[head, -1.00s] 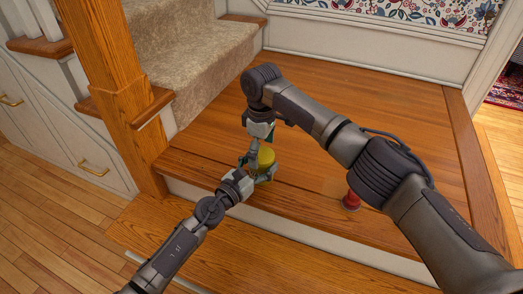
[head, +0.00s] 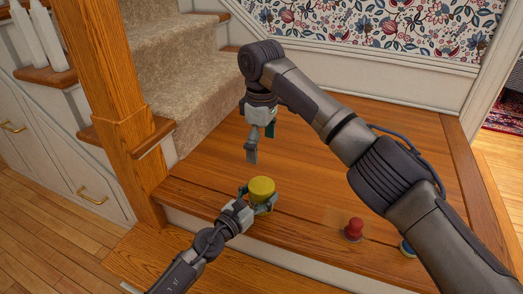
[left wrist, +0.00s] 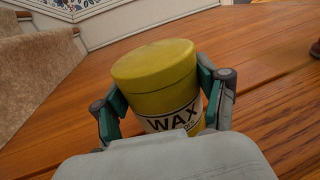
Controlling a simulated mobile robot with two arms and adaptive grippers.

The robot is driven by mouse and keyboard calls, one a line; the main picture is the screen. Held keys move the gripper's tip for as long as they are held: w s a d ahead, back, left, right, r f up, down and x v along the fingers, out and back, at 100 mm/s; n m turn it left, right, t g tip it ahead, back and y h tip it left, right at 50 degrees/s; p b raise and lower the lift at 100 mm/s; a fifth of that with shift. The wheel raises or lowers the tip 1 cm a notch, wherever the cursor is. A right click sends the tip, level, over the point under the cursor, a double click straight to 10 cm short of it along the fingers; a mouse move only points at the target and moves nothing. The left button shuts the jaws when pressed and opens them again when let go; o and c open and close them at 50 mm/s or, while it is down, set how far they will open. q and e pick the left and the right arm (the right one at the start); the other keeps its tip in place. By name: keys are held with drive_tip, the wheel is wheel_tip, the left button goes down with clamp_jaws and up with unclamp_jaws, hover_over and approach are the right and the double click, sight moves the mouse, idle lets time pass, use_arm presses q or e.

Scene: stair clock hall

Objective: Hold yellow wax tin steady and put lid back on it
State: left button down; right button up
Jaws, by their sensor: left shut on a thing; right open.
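The yellow wax tin (head: 262,187) stands upright on the wooden landing near its front edge. In the left wrist view the tin (left wrist: 165,90) shows a WAX label, and its yellow lid (left wrist: 153,62) sits on top, looking level, with a seam line below it. Whether it is pressed fully down I cannot tell. My left gripper (head: 257,199) is shut around the tin's sides, one finger on each side. My right gripper (head: 261,146) is open and empty, pointing down above and behind the tin, clear of the lid.
A red knob-like object (head: 353,229) stands on the landing to the right. A blue and yellow object (head: 407,248) is partly hidden by my right arm. A wooden newel post (head: 113,100) and carpeted stairs (head: 170,65) bound the left. The landing's middle is clear.

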use_arm(q)
unclamp_jaws()
drive_tip(key=shift+s+a, duration=0.1)
drive_tip(key=v, duration=1.1)
drive_tip(key=shift+s+a, duration=0.25)
drive_tip(key=shift+s, duration=0.05)
